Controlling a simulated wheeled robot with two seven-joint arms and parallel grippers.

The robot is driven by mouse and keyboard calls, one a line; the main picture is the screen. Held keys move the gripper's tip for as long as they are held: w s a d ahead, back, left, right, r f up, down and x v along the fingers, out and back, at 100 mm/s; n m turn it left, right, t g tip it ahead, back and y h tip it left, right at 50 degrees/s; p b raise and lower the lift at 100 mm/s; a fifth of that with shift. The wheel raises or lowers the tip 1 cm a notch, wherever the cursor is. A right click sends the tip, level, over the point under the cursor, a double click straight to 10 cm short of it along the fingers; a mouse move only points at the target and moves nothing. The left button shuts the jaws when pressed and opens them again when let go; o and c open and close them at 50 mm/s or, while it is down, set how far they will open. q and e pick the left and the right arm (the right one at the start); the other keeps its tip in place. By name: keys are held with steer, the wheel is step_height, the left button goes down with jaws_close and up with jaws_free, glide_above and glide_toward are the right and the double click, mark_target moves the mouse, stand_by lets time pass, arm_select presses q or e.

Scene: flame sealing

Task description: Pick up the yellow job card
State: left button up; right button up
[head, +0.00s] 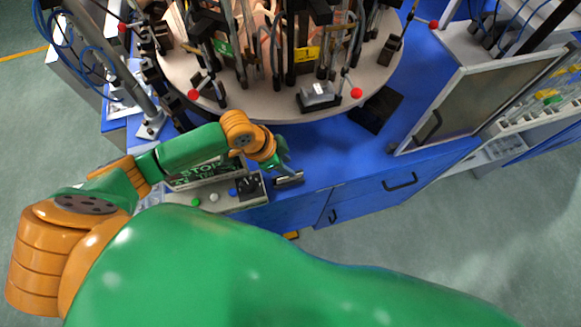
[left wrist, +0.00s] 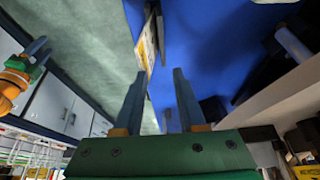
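I cannot pick out the yellow job card for certain. In the left wrist view, a narrow white and yellow piece (left wrist: 146,47) shows nearly edge-on at the border of the blue surface, ahead of my fingers. I cannot tell whether it is the card. My left gripper (head: 286,172) is at the front edge of the blue bench, right of the control panel. In the left wrist view its two fingers (left wrist: 157,85) stand apart with nothing held between them. My right gripper is not visible; a large green arm link of mine fills the lower head view.
The round turntable (head: 270,108) carries burners, hoses and a yellow tag (head: 307,54). The control panel (head: 215,197) with buttons is left of my left gripper. A cabinet with a handled door (head: 465,105) stands right. The blue bench top (head: 335,150) is mostly clear in front.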

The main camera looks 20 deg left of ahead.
mark_target(285, 178)
arm_select(q)
steer(key=s+f, duration=0.2)
steer(key=shift+s+d+f, duration=0.2)
steer(key=shift+s+f, duration=0.05)
steer(key=shift+f, duration=0.15)
steer(key=shift+w+f, duration=0.1)
steer(key=shift+f, duration=0.2)
steer(key=shift+w+a+f, duration=0.15)
steer(key=shift+w+f, duration=0.05)
steer(key=shift+w, duration=0.15)
steer(key=shift+w+f+g, duration=0.15)
steer(key=shift+w+f, duration=0.05)
steer(key=shift+w, duration=0.25)
steer(key=shift+w+f+g, duration=0.15)
steer(key=shift+w, duration=0.3)
jaws_close()
steer(key=shift+s+r, duration=0.15)
steer(key=shift+r, duration=0.15)
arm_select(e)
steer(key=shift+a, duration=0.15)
arm_select(q)
steer(key=shift+d+r, duration=0.1)
steer(key=shift+d, duration=0.1)
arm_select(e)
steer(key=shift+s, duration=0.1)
